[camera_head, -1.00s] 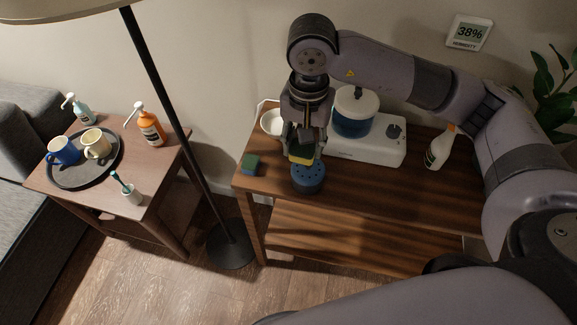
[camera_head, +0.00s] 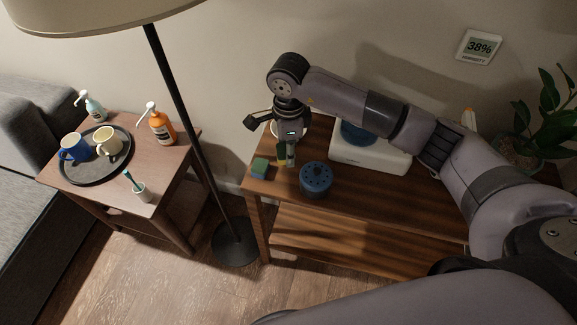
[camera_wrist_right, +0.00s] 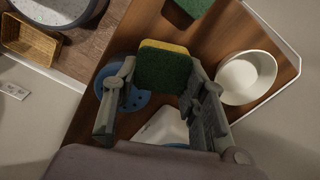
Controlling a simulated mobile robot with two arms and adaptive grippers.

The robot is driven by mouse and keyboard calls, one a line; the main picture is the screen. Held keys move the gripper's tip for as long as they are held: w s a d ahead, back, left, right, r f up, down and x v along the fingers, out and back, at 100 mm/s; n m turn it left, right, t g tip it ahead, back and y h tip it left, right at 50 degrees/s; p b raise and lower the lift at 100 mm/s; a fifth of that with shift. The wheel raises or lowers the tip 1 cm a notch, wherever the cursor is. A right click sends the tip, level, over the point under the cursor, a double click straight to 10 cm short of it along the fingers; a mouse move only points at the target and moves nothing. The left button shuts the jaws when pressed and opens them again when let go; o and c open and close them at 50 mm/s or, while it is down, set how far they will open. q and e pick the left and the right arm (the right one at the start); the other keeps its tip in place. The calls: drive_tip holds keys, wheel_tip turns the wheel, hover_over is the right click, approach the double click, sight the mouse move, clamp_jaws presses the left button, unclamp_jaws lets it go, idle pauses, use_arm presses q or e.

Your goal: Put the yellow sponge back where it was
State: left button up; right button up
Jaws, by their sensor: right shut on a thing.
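My right gripper (camera_head: 288,153) comes in from the right over the left end of the wooden shelf table (camera_head: 380,187). It is shut on the yellow sponge with a green scouring side (camera_head: 281,153). In the right wrist view the sponge (camera_wrist_right: 163,68) sits between the fingers (camera_wrist_right: 157,90), its green side facing the camera and a yellow edge showing. In the head view it hangs upright, between the blue-green sponge (camera_head: 260,168) and the round blue holder with holes (camera_head: 316,178). Whether it touches the table is unclear. My left gripper is not in view.
A white bowl (camera_wrist_right: 245,77) is close beside the fingers, mostly hidden in the head view. A white appliance (camera_head: 370,152) stands behind the holder. A lamp pole (camera_head: 185,110) rises left of the table. A side table (camera_head: 168,178) holds a tray with mugs and pump bottles.

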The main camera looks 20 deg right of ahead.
hover_over(289, 176)
wheel_tip(289, 176, down, 5)
drive_tip(key=shift+a+p, duration=0.1)
drive_tip(key=shift+p, duration=0.2)
wheel_tip(289, 176, down, 4)
drive_tip(key=shift+r+p, duration=0.25)
drive_tip(key=shift+p, duration=0.05)
drive_tip(key=shift+f, duration=0.3)
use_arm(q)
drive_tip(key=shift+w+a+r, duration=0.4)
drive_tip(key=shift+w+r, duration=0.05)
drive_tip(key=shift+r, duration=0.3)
use_arm(e)
drive_tip(key=shift+f, duration=0.15)
drive_tip(key=o, duration=1)
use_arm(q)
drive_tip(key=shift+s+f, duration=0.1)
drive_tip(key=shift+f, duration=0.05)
